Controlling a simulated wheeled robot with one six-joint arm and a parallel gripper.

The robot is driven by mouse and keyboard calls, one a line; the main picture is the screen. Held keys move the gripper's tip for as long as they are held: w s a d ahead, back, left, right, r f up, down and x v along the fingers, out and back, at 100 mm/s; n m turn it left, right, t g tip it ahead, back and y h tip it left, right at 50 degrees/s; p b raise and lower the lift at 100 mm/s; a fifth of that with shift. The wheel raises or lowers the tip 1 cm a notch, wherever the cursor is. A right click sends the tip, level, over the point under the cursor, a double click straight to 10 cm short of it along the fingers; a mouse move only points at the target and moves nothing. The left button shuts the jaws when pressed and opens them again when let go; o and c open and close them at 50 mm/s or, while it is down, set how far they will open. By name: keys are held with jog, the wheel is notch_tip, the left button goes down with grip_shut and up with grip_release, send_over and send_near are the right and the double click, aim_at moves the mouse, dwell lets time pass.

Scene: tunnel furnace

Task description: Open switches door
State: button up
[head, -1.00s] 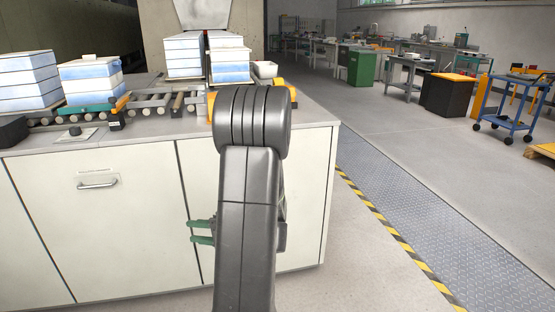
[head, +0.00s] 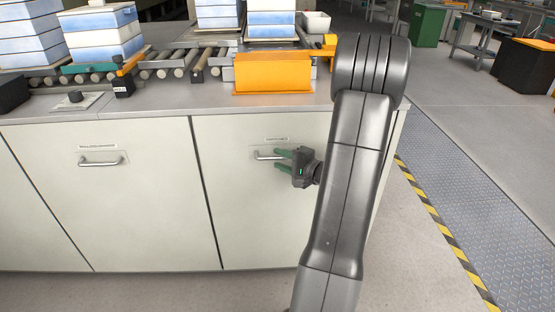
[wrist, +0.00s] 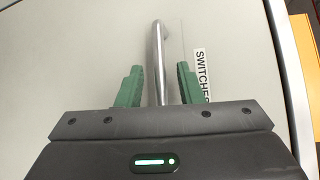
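The switches door (head: 250,205) is the pale right-hand cabinet door, and it is shut. Its metal bar handle (head: 266,158) sits near the top, below a small label. In the wrist view the handle (wrist: 158,60) runs between the two green fingers, beside a label reading "SWITCHES" (wrist: 201,75). My gripper (head: 281,160) is open at the handle, with a finger above and a finger below it. In the wrist view my gripper (wrist: 157,85) shows a gap on both sides of the bar. Part of the door is hidden behind my arm.
A second cabinet door (head: 110,200) with its own handle (head: 101,162) is to the left. Above are a roller conveyor (head: 170,65) with stacked boxes and an orange box (head: 272,72). Open floor and a striped walkway edge (head: 440,230) lie to the right.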

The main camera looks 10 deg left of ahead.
jog(key=shift+x, duration=1.05)
grip_shut()
